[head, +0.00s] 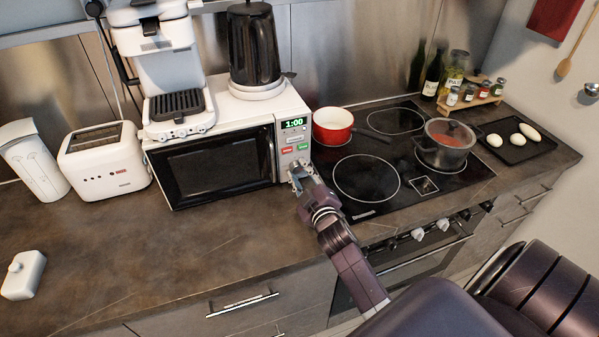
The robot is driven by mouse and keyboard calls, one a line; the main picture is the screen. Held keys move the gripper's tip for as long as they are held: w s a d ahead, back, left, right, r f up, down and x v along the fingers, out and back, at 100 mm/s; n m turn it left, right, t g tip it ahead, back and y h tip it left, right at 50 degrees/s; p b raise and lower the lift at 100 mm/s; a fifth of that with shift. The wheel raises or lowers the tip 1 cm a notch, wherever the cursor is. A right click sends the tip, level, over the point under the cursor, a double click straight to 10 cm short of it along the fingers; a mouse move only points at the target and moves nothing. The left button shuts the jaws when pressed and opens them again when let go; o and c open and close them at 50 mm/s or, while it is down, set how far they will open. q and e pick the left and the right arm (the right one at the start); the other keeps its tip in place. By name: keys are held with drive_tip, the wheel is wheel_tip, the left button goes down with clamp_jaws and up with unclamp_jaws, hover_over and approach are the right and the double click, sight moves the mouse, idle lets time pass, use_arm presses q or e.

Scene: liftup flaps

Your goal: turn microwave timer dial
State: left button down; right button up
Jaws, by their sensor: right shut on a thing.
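The white microwave (226,147) stands on the counter with its dark door closed. Its green display (293,123) reads 1:00, above a red and a green button. My right gripper (297,170) is at the lower part of the control panel, at the right end of the microwave's front. It is shut on the timer dial, which is mostly hidden behind the fingers. My left gripper is not in view.
A coffee machine and a black kettle (253,45) stand on the microwave. A toaster (103,160) is to its left. A red pan (333,126) and a lidded pot (445,145) sit on the cooktop (366,178) to the right. The counter's front left is mostly clear.

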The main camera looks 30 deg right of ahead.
drive_tip(key=shift+f, duration=0.15)
drive_tip(key=o, duration=1.2)
drive_tip(key=shift+c, duration=0.2)
drive_tip(key=v, duration=1.2)
drive_tip(key=shift+s, duration=0.1)
